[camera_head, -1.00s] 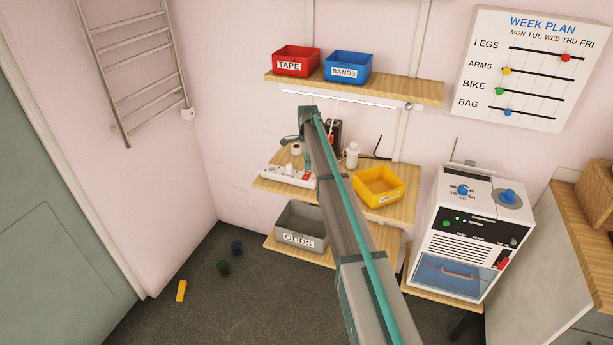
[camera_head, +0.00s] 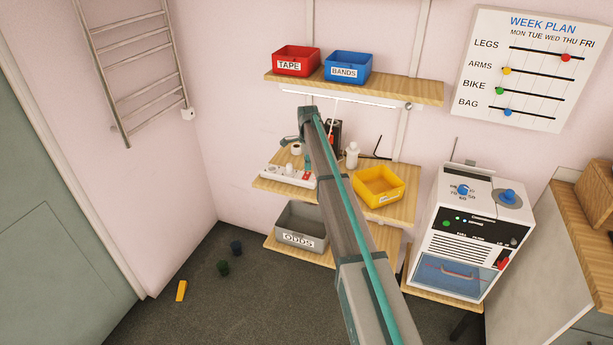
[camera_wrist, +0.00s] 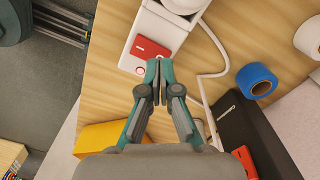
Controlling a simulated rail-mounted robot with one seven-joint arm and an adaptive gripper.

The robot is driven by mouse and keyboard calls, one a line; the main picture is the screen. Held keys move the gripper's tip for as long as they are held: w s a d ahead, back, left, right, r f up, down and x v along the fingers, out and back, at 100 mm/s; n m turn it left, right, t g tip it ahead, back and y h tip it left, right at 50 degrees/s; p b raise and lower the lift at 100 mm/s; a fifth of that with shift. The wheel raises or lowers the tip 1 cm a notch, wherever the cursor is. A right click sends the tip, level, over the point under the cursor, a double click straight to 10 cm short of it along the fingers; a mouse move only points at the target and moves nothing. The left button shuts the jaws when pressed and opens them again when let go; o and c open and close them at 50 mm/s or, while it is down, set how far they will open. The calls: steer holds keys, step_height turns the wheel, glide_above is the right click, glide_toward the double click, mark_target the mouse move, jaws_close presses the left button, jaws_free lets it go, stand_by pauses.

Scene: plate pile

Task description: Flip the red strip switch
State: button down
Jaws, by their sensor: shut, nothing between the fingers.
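The white power strip (camera_head: 275,173) lies on the middle wooden shelf; in the wrist view its end (camera_wrist: 172,32) shows at the top. Its red switch (camera_wrist: 150,47) is a rectangle with a white mark, and it also shows in the head view (camera_head: 306,177). My gripper (camera_wrist: 158,64) is shut and empty. Its fingertips are right beside the lower right edge of the red switch in the wrist view; I cannot tell whether they touch it. In the head view my gripper (camera_head: 308,165) is just above the switch end of the strip, partly hidden by my arm.
A yellow bin (camera_head: 379,187) stands on the same shelf, right of the strip. A blue tape roll (camera_wrist: 257,80), a white roll (camera_wrist: 309,37), a white cable (camera_wrist: 217,60) and a black box (camera_wrist: 258,135) are near the gripper. The upper shelf (camera_head: 415,90) is overhead.

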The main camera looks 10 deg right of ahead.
mark_target(308, 173)
steer(key=shift+f+b, duration=0.35)
steer(key=shift+f, duration=0.7)
stand_by(0.5)
steer(key=shift+r+p, duration=1.3)
steer(key=shift+r, duration=2.2)
steer(key=s+f+n, duration=0.6)
steer(key=s, duration=1.1)
steer(key=s+f+n, duration=0.6)
steer(key=s+f, duration=0.1)
steer(key=s, duration=0.9)
steer(key=s+f+n, duration=0.6)
steer(key=s, duration=1.1)
steer(key=s+f+g+b, duration=0.1)
steer(key=s+f+g, duration=0.2)
steer(key=s+f, duration=0.8)
steer(key=s+f+g+b, duration=0.2)
steer(key=s+f, duration=0.8)
steer(key=s, duration=0.7)
steer(key=shift+s+f+g, duration=0.4)
steer(key=shift+g, duration=0.5)
